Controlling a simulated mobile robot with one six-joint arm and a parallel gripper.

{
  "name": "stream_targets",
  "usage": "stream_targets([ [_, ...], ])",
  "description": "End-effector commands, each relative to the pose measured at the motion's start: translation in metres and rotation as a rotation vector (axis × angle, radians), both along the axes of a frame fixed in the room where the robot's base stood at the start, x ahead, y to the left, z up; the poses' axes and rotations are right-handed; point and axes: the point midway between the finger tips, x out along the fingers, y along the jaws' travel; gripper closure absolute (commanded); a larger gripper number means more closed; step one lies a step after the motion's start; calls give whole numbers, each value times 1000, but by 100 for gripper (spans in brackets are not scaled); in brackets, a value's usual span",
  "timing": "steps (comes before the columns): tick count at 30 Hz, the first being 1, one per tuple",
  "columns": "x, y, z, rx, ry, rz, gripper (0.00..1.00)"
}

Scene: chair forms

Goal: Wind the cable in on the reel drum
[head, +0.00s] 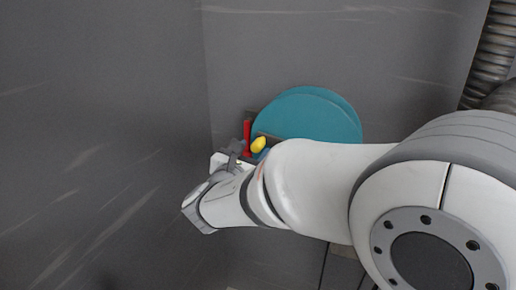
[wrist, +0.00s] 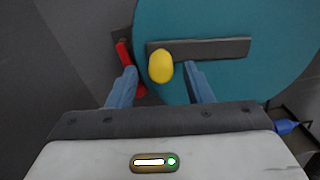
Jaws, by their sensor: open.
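The reel drum is a large teal disc (head: 310,112) in front of the grey wall in the head view, and it fills much of the wrist view (wrist: 230,75). A dark grey crank bar (wrist: 215,49) lies across the disc, with a yellow knob (wrist: 161,66) at its left end. The knob also shows in the head view (head: 259,144). My gripper (wrist: 161,83) is open, with the knob between or just beyond its fingertips; I cannot tell if they touch it. My arm hides the drum's lower part. The blue plug-like piece (wrist: 287,127) at the right may be the cable's end.
A red lever (head: 247,135) stands on a dark mount just left of the drum, and in the wrist view (wrist: 124,55) it is close to my left finger. A ribbed grey hose (head: 492,55) runs down the right side. The wall at left is bare.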

Motion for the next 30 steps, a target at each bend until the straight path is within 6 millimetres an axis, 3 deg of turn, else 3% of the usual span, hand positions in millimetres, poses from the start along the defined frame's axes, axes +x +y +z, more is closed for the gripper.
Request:
stream_targets([
  [6, 22, -9, -1, 1, 0, -3, 54],
  [16, 25, -10, 0, 2, 1, -2, 55],
  [30, 25, -11, 0, 2, 1, -3, 93],
])
